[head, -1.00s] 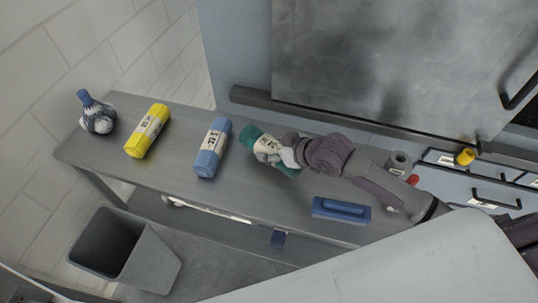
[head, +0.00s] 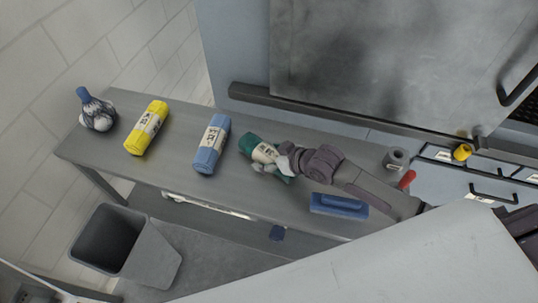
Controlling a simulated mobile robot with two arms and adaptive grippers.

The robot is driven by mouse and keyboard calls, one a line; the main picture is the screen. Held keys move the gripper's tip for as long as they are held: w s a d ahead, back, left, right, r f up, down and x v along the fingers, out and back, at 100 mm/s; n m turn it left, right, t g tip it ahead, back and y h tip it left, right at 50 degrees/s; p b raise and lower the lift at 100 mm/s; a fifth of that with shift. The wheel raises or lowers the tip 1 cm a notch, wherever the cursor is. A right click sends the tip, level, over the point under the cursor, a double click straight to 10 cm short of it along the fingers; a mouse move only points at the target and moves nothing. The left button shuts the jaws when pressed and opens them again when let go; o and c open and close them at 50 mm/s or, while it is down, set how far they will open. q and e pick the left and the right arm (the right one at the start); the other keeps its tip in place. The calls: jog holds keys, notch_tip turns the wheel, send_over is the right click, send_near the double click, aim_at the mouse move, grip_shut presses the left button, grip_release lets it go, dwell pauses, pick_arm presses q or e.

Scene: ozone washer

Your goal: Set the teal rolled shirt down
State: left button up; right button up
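The teal rolled shirt (head: 249,142) with a pale label band is on or just above the grey table, to the right of the blue roll. My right gripper (head: 272,162) is at its right end, with its fingers around the label part. The fingers look closed on the roll, though my wrist hides part of the contact. I cannot tell whether the roll fully rests on the table. My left gripper is not in view.
A blue brush-like block (head: 338,206) and a grey roll (head: 397,158) are near my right arm. A grey bin (head: 150,255) stands below.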

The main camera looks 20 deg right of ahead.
jog(key=b+v, duration=0.1)
jog(key=v, duration=1)
jog(key=shift+s+d+r, duration=0.15)
jog(key=shift+s+r, duration=0.25)
jog(key=shift+r, duration=0.05)
